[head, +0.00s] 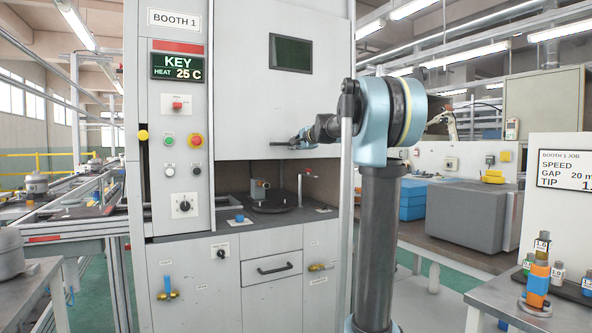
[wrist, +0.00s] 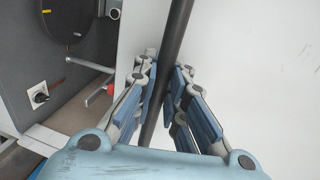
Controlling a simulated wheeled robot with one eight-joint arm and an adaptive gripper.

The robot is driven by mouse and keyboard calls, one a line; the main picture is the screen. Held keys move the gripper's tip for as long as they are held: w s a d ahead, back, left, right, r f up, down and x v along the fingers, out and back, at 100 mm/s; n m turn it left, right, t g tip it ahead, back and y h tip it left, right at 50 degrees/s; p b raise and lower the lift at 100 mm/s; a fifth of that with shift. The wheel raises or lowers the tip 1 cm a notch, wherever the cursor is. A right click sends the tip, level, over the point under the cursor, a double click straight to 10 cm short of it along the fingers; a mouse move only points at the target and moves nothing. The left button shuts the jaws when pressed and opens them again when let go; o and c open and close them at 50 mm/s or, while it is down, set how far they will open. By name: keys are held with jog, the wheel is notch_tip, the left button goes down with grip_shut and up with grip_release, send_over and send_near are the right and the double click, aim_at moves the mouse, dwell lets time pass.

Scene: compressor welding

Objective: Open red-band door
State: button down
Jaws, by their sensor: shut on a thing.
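A red band (head: 180,46) shows above the KEY display on the control panel beside the door; I see none on the door itself. My gripper (head: 294,141) is at the door's lower right, shut on the dark bar handle (head: 280,144). In the wrist view the handle (wrist: 176,40) runs between the blue-grey fingers (wrist: 160,90), with the white door surface (wrist: 265,70) at right.
Inside the booth are a dark turntable (head: 275,202) and a grey fixture (head: 259,188). The control panel (head: 181,130) with buttons stands left of the door. A side table (head: 500,293) with small bottles is at right. My arm hides part of the booth's right side.

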aim_at(291, 86)
notch_tip(291, 86, up, 27)
jog(key=shift+f, duration=0.1)
dwell(0.4)
jog(key=c, duration=1.6)
grip_release()
jog(key=v, duration=1.1)
jog(key=shift+s+d, duration=0.25)
jog(key=shift+s, duration=0.1)
